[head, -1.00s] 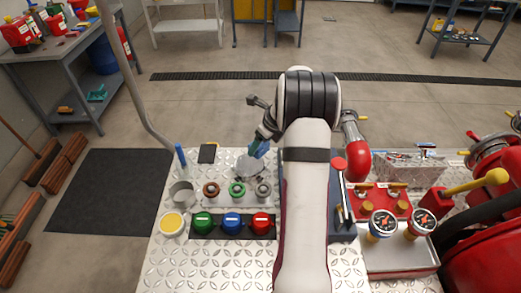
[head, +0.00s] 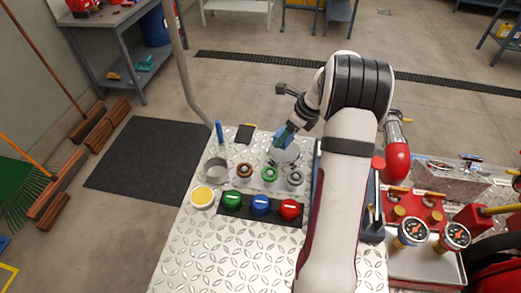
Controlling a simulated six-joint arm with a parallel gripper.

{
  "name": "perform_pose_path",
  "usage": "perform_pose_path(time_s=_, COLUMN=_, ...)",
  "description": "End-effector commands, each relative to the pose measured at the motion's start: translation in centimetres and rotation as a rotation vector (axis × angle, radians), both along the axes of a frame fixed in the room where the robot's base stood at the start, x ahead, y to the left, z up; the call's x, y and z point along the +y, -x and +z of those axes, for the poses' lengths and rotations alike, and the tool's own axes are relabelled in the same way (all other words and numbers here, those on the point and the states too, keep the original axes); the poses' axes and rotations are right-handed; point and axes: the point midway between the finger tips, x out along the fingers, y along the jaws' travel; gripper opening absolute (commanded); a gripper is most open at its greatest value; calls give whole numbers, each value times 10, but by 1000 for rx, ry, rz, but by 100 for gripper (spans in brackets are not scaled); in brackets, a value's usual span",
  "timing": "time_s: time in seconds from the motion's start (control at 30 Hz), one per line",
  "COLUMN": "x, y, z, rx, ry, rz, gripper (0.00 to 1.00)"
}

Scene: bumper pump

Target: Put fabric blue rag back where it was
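My gripper (head: 285,139) points down and left over the back of the metal tread-plate deck. A small blue piece, which looks like the fabric blue rag (head: 280,138), shows at its fingertips and appears held between them. The fingers are small and partly hidden by the wrist, so the grip shows only coarsely. A pale, clear-looking round dish (head: 284,156) is just below the rag in the picture. I cannot tell whether rag and dish touch.
The deck (head: 215,255) holds brown, green and grey rings, green, blue (head: 261,204) and red buttons, a metal cup (head: 215,168), a yellow-topped can (head: 202,198), a blue-handled tool (head: 220,132) and a dark pad (head: 245,133). Gauges (head: 411,232) stand right. The deck's front left is clear.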

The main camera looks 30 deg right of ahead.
Motion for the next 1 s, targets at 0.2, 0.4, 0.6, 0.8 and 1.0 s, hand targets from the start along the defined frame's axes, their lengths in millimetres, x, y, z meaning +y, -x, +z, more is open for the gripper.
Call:
perform_pose_path(time_s=0.2, x=40, y=-54, z=-40, rx=2, ry=-3, rz=11, gripper=19)
perform_pose_path(time_s=0.4, x=60, y=-86, z=-63, rx=0, ry=0, rz=7, gripper=19)
perform_pose_path(time_s=0.6, x=63, y=-89, z=-91, rx=3, ry=-3, rz=3, gripper=19)
perform_pose_path(time_s=0.8, x=62, y=-89, z=-106, rx=-1, ry=0, rz=3, gripper=19)
perform_pose_path(time_s=1.0, x=62, y=-89, z=-109, rx=0, ry=-1, rz=4, gripper=19)
